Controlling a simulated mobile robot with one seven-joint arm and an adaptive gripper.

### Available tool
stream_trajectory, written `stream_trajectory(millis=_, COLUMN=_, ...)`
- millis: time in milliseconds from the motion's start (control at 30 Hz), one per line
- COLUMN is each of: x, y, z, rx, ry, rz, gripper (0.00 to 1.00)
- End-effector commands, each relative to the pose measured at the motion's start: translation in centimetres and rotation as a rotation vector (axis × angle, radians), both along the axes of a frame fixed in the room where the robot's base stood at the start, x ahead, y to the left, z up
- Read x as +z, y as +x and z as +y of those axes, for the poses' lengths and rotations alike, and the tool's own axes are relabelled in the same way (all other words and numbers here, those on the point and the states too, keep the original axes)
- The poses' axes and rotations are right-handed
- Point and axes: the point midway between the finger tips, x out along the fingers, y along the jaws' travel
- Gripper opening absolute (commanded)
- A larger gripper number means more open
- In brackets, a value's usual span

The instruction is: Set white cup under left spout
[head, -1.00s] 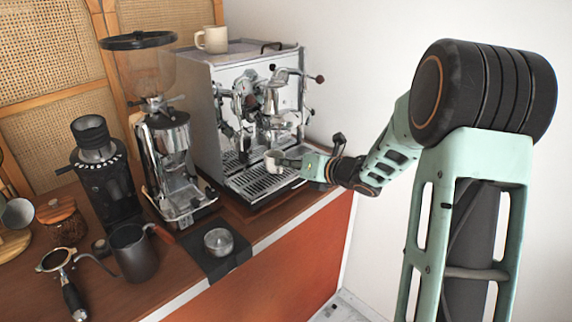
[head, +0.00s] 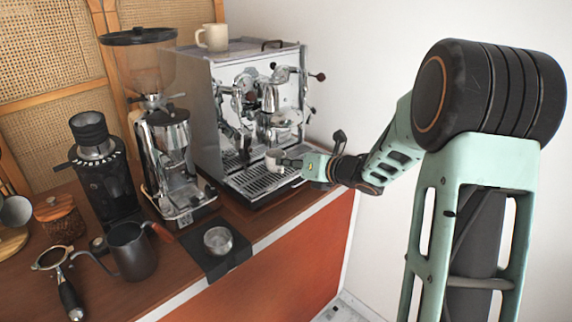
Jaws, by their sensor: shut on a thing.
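The white cup (head: 272,160) is upright over the drip tray (head: 247,184) of the espresso machine (head: 205,105), near the front of the machine. My gripper (head: 284,162) comes in from the right and is shut on the cup's right side. The cup is below the machine's chrome group head (head: 275,122). The spouts are too small to make out, so I cannot tell which one the cup is under. Whether the cup touches the tray is also unclear.
A cream mug (head: 215,38) stands on top of the machine. A grinder (head: 165,150) is left of the machine. A metal tamper or cup (head: 218,240) sits on a dark mat (head: 230,262) in front. A kettle (head: 132,252) and portafilter (head: 66,285) are at left.

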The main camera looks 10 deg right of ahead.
Motion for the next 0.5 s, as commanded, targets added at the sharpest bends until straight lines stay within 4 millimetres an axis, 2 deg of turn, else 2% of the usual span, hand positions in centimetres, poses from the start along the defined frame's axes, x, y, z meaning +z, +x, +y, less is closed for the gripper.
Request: stream_trajectory(millis=500, x=-0.25, y=-0.03, z=0.01, rx=0.011, ry=-0.025, rz=-0.02, gripper=0.0)
